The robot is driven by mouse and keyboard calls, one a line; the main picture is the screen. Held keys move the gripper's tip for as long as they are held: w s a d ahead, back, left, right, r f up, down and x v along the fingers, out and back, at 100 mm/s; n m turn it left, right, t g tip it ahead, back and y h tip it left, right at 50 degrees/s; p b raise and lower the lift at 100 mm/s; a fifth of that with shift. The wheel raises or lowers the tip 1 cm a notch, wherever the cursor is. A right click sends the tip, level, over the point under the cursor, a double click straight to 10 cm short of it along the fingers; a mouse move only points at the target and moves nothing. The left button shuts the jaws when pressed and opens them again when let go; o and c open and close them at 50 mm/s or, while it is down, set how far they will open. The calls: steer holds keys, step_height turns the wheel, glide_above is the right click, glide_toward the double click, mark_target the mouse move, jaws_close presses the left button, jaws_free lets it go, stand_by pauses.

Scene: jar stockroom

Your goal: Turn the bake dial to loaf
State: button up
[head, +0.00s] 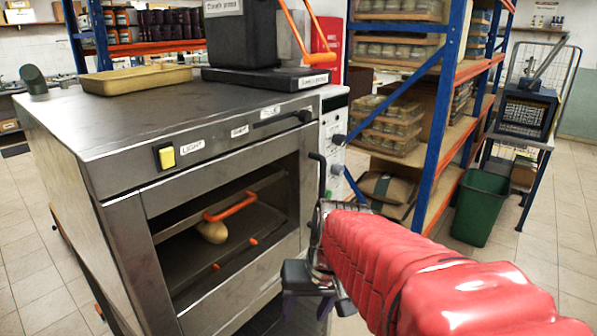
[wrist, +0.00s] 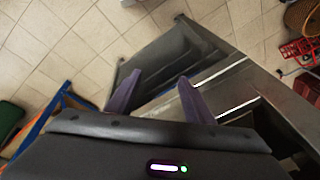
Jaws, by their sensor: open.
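The grey steel oven (head: 85,120) fills the left and middle of the head view. On its narrow white right-hand panel (head: 331,115) are two small knobs, an upper knob (head: 338,139) and a lower knob (head: 337,169). I cannot read their markings or tell which is the bake dial. My gripper (head: 306,308) is low in front of the oven's right part, below the knobs and apart from them. Its purple fingers also show in the wrist view (wrist: 158,82), spread with nothing between them. The knobs are not identifiable in the wrist view.
A yellow light switch (head: 166,156) and a dark slider (head: 283,118) are on the oven front. A pale rounded item (head: 212,232) lies inside. A tan tray (head: 135,80) is on top. A blue-framed shelf (head: 440,110) and green bin (head: 480,207) stand right.

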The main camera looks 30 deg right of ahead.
steer(key=w+d+f+m+t+y, duration=0.1)
steer(key=w+d+f+m+y, duration=0.15)
steer(key=w+d, duration=0.65)
steer(key=n+t+y, duration=0.2)
steer(key=n+t, duration=1)
steer(key=t, duration=0.1)
glide_toward(342, 171)
steer(key=v, duration=0.4)
steer(key=shift+s, duration=0.2)
steer(key=x, duration=1.3)
steer(key=shift+w+a+r, duration=0.1)
steer(key=shift+w+a, duration=0.05)
steer(key=shift+w, duration=0.25)
steer(key=shift+c, duration=0.5)
